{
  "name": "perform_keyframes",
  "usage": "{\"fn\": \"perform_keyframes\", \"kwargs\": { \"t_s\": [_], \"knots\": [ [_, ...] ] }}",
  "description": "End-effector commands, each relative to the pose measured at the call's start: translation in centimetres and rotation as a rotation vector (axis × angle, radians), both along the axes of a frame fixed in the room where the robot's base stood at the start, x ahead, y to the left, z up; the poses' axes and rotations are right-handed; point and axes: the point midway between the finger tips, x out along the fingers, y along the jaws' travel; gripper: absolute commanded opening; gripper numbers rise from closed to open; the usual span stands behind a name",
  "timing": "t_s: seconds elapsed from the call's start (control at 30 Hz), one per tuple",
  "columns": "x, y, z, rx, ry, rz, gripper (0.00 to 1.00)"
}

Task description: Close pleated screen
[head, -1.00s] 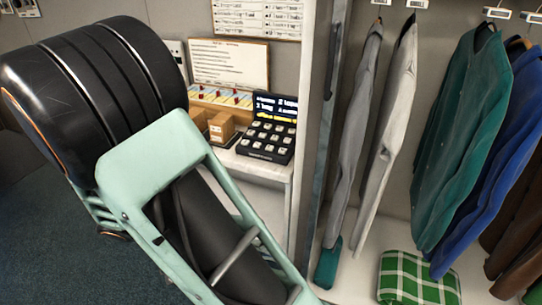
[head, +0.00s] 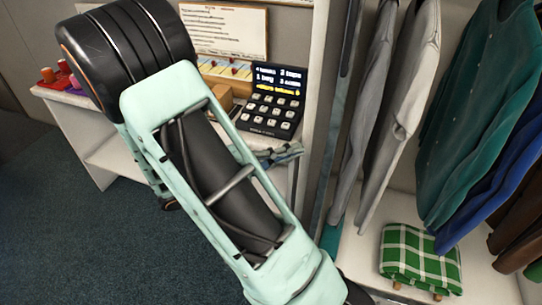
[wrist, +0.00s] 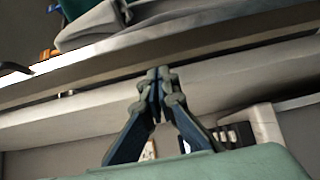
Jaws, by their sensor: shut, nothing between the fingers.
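What looks like the pleated screen (head: 345,105) is a narrow grey-blue upright strip, folded at the left side of the clothes bay, beside a white post (head: 314,105). The bay is open and the clothes show. My gripper (head: 294,151) is partly hidden behind my arm in the head view, left of the post and in front of the counter. In the wrist view my gripper (wrist: 158,74) has its fingertips together and empty, pointing at a long pale post edge. I cannot tell whether they touch it. No handle shows clearly now.
A keypad register (head: 272,105) stands on the counter left of the post. Carpet (head: 90,235) at left is clear.

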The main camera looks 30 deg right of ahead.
Motion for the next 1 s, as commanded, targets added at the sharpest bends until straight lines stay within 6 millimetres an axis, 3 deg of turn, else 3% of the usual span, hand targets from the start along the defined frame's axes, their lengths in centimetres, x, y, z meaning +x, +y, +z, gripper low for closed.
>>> {"fn": "perform_keyframes", "kwargs": {
  "t_s": [0.3,1.0],
  "knots": [
    [-2.8,-2.6,0.1,-0.001,0.002,-0.001,0.0],
    [-2.9,-2.7,0.0,-0.001,0.001,-0.001,0.0]
  ]
}}
